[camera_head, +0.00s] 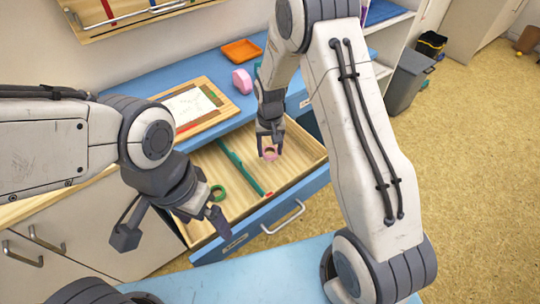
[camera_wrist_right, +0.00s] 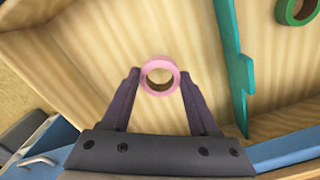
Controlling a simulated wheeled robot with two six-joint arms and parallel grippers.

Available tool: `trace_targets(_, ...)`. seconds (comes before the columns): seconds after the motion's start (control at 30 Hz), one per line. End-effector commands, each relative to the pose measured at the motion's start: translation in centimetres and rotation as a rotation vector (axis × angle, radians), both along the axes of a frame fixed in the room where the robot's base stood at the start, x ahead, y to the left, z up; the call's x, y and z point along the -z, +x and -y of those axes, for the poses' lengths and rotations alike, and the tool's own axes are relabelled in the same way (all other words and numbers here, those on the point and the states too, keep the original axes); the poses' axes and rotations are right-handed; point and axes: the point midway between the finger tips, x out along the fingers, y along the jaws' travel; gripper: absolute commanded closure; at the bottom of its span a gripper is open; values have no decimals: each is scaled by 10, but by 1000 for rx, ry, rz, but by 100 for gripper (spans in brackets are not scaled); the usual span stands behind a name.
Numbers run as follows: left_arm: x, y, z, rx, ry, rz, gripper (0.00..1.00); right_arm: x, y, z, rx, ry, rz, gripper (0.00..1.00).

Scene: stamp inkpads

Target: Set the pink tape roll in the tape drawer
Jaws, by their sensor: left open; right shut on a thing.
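The pink tape roll (camera_head: 270,153) is held between the fingertips of my right gripper (camera_head: 268,148), over the right part of the open drawer. In the right wrist view the pink tape roll (camera_wrist_right: 160,75) sits between the two fingers of my right gripper (camera_wrist_right: 160,82), with wood behind it. The tape drawer (camera_head: 291,162) is pulled out, with a wooden inside and a blue front. I cannot tell whether the roll touches the drawer floor. My left gripper (camera_head: 168,226) is open and empty, at the left front of the drawer.
A teal divider (camera_head: 240,168) splits the drawer; it also shows in the wrist view (camera_wrist_right: 235,60). A green tape roll (camera_head: 217,192) lies left of it. A clipboard (camera_head: 197,108), a pink object (camera_head: 242,81) and an orange tray (camera_head: 241,51) are on the blue counter.

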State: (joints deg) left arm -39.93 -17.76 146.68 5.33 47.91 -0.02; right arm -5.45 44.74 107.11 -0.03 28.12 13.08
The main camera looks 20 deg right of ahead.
Motion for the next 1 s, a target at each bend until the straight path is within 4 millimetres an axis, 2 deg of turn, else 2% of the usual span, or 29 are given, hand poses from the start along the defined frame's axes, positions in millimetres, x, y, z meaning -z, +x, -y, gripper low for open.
trace_targets(0.2, 2, 0, 0, 0, 0, 0, 9, 32, -1, 1, 2, -1, -3, 91)
trace_targets(0.6, 4, 0, 0, 0, 0, 0, 9, 39, -1, 2, 2, 0, -1, 91)
trace_targets(0.63, 3, 0, 0, 0, 0, 0, 9, 38, -1, 2, 2, 0, -1, 31)
trace_targets(0.7, 3, 0, 0, 0, 0, 0, 9, 38, -1, 2, 2, 0, -1, 9)
trace_targets(1.0, 3, 0, 0, 0, 0, 0, 9, 37, -1, 2, 2, 0, 0, 9)
